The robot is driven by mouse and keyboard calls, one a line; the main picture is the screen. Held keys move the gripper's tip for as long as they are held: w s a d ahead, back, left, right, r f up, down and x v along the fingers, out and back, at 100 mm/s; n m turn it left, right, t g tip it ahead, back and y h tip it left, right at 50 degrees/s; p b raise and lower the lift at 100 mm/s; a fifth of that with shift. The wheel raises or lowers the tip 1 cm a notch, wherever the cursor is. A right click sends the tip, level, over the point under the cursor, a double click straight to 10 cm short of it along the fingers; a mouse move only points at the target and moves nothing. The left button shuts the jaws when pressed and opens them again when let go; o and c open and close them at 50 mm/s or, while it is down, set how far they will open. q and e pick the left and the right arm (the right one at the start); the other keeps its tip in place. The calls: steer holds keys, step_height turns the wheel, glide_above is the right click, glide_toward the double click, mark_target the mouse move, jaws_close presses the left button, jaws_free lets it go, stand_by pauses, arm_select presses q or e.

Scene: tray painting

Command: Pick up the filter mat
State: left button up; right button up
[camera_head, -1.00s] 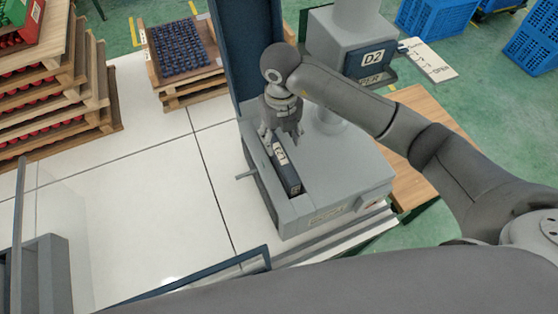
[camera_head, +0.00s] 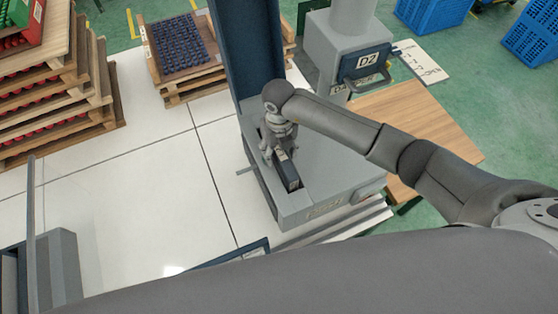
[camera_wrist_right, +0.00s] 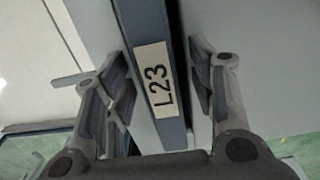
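The filter mat appears to be the narrow dark blue block (camera_head: 289,176) with a white label, lying in a slot in the top of a grey machine (camera_head: 325,195). In the right wrist view the block (camera_wrist_right: 148,32) runs between my fingers, and its label reads L23. My right gripper (camera_head: 278,152) is down over the block's far part and hides it there. In the wrist view the right gripper (camera_wrist_right: 160,66) is open, one finger on each side of the block, with a gap visible at the right finger. My left gripper is not in view.
A dark blue column (camera_head: 245,55) rises close behind the right gripper. A grey unit labelled D2 (camera_head: 350,45) and a wooden board (camera_head: 420,120) stand to the right. Pallets with red parts (camera_head: 55,90) are at the left. White floor (camera_head: 130,200) is clear between.

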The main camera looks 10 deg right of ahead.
steer(key=c, duration=0.9)
steer(key=shift+r, duration=0.15)
